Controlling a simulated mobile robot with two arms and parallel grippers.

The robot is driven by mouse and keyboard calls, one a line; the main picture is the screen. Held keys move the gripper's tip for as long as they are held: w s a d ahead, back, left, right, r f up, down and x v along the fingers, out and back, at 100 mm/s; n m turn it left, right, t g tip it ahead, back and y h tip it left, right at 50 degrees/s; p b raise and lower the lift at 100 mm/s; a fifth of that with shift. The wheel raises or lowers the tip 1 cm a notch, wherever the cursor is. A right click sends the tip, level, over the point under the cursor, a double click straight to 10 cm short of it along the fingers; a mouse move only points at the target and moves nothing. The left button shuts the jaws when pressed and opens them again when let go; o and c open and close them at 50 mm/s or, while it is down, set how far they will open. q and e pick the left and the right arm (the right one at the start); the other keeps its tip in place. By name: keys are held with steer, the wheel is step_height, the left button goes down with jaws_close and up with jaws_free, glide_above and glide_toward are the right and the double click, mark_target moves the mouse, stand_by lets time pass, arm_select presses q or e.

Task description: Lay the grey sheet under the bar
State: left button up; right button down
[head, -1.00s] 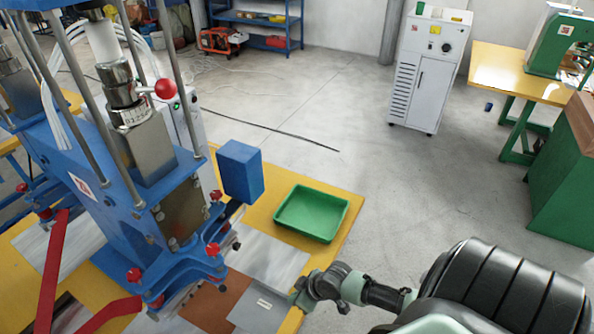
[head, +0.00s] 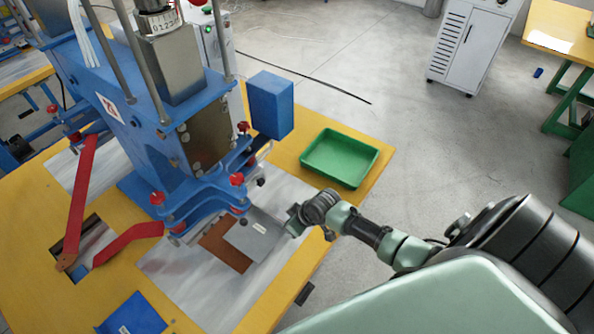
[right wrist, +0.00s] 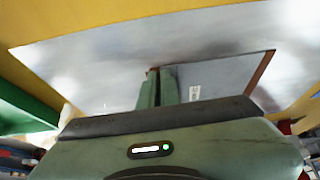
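The grey sheet (head: 258,238), with a small white label, lies low over a brown sheet (head: 222,252) and covers part of it. My right gripper (head: 296,220) is at its right edge, its fingers close together on that edge. In the right wrist view the fingers (right wrist: 159,88) meet the grey sheet (right wrist: 225,78), and a brown strip shows along its far side. The blue press head (head: 205,200) stands just left of and above the sheet; I cannot make out a separate bar beneath it. My left gripper is not in view.
The yellow table (head: 60,225) carries the blue press, a pale plate (head: 185,285) and red levers (head: 82,190). A green tray (head: 340,158) sits behind my right gripper. A blue box (head: 271,105) juts from the press. A blue item (head: 132,315) lies at the front.

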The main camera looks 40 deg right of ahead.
mark_target(275, 221)
steer(key=w+b, duration=0.1)
steer(key=w, duration=0.1)
steer(key=w+a+b, duration=0.2)
steer(key=w, duration=0.1)
steer(key=shift+w+f+b, duration=0.2)
steer(key=shift+w+b, duration=0.15)
steer(key=shift+s+f+b, duration=0.1)
steer(key=shift+f+b, duration=0.45)
steer(key=shift+f, duration=0.4)
steer(key=shift+d+p, duration=0.1)
steer(key=shift+p, duration=0.35)
steer(key=shift+f, duration=0.1)
stand_by(0.6)
steer(key=c, duration=1.6)
jaws_free()
steer(key=shift+s, duration=0.1)
steer(key=shift+o, duration=0.2)
